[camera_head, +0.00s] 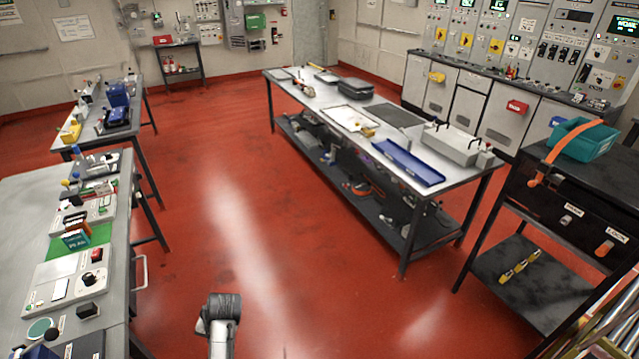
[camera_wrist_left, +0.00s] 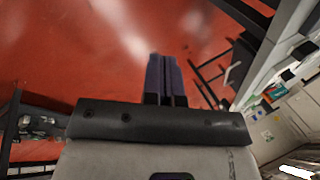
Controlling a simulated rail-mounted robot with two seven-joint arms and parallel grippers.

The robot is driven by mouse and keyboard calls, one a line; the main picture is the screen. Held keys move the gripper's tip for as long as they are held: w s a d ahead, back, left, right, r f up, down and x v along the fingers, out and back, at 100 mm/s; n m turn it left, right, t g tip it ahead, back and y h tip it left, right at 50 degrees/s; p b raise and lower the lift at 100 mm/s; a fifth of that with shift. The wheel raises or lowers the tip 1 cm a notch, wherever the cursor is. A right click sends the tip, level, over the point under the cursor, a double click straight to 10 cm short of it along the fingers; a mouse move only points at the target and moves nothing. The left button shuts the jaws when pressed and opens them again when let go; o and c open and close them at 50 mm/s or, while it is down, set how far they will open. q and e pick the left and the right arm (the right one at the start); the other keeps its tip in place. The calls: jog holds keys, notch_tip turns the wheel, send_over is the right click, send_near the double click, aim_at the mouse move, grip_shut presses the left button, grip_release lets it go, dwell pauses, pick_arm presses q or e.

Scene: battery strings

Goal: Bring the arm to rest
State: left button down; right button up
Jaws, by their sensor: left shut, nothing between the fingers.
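My left gripper (camera_wrist_left: 163,62) shows in the left wrist view with its two dark fingers together and nothing between them. It is over open red floor, apart from the benches. In the head view a grey part of one of my arms shows at the bottom, left of centre, over the floor; no gripper fingers can be made out there. My right gripper is in neither view.
The red floor (camera_head: 215,200) is clear between the left bench (camera_head: 25,205) and the central steel workbench (camera_head: 455,178), which holds a blue tray (camera_head: 408,162). A dark cart (camera_head: 530,280) with a teal bin (camera_head: 585,140) stands at right. Control cabinets (camera_head: 515,60) line the back right.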

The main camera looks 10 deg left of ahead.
pick_arm(q)
notch_tip(320, 180, up, 12)
jog(key=w+d+n+t+h, duration=0.1)
jog(key=w+d+n+t, duration=0.15)
jog(key=t, duration=0.35)
jog(key=s+d+r+m+t+h, duration=0.35)
jog(key=s+d, duration=0.35)
jog(key=s, duration=0.3)
jog(key=s+d+f+m+g, duration=0.1)
jog(key=s+f+g, duration=0.1)
jog(key=s+f, duration=0.35)
jog(key=s+d+f+g, duration=0.1)
jog(key=s+f+g, duration=0.1)
jog(key=s, duration=0.7)
jog(key=s+d+f+m+g, duration=0.1)
jog(key=s+d+f, duration=0.1)
jog(key=s+f, duration=0.35)
jog(key=w+r+p+v, duration=0.1)
jog(key=w+p+v, duration=0.1)
jog(key=p+v, duration=0.9)
jog(key=w+r+p+v, duration=0.1)
jog(key=w+p+v, duration=0.2)
jog(key=p+v, duration=0.8)
jog(key=shift+r, duration=0.4)
jog(key=shift+g, duration=0.25)
jog(key=shift+s+a, duration=0.1)
jog(key=shift+a, duration=0.1)
